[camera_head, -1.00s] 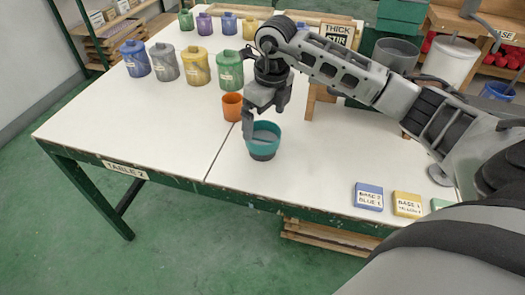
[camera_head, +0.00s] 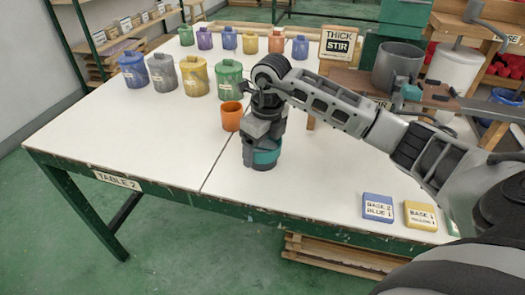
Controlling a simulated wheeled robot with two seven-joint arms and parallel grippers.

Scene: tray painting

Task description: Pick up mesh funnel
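A teal, cup-shaped piece with a dark grey lower part (camera_head: 266,158) stands on the white table near its front edge. It may be the mesh funnel; no mesh can be made out. My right gripper (camera_head: 255,150) is down at it, with one finger along its left side. The gripper hides much of its rim and inside, and the other finger cannot be made out, so its grip is unclear. My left gripper is not in view.
An orange cup (camera_head: 232,116) stands close behind the gripper. Coloured lidded jars stand at the back left, including a green one (camera_head: 229,79). A blue label block (camera_head: 377,207) and a yellow one (camera_head: 420,215) lie at front right. The table's left front is clear.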

